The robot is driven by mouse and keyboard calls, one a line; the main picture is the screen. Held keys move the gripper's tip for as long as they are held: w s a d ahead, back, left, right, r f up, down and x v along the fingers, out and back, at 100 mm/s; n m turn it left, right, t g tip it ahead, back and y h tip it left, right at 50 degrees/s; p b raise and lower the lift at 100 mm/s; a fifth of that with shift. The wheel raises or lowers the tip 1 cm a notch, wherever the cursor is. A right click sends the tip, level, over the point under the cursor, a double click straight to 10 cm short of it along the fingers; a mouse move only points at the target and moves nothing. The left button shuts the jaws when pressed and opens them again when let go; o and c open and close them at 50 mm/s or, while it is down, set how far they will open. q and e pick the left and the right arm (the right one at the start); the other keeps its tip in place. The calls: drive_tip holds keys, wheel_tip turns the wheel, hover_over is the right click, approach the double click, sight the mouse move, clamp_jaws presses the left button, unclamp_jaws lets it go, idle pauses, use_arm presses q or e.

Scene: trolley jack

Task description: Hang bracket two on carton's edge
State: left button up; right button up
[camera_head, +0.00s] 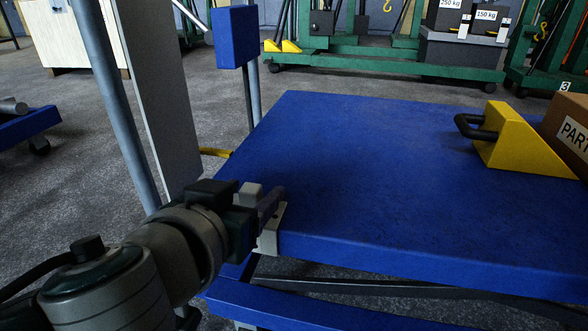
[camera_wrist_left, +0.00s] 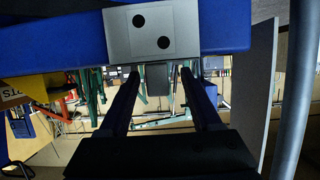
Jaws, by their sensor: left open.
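A light grey bracket (camera_head: 270,237) sits at the near left corner edge of the blue platform. In the left wrist view the bracket (camera_wrist_left: 152,33) shows a face with two black dots. My left gripper (camera_head: 262,207) is at the bracket, open. In the wrist view its fingers (camera_wrist_left: 160,77) reach up to the bracket's lower edge, apart, with a grey piece between them; I cannot tell whether they touch it. The brown carton (camera_head: 570,110), labelled "PART", stands at the far right, cut off by the frame. My right gripper is not in view.
The blue platform (camera_head: 390,180) is mostly clear in the middle. A yellow wedge with a black handle (camera_head: 520,142) stands just left of the carton. A grey post with a blue block (camera_head: 235,37) rises beyond the left edge. Green trolleys (camera_head: 380,60) stand behind.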

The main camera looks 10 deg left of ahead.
use_arm(q)
drive_tip(key=shift+d, duration=0.1)
drive_tip(key=shift+c, duration=0.8)
clamp_jaws()
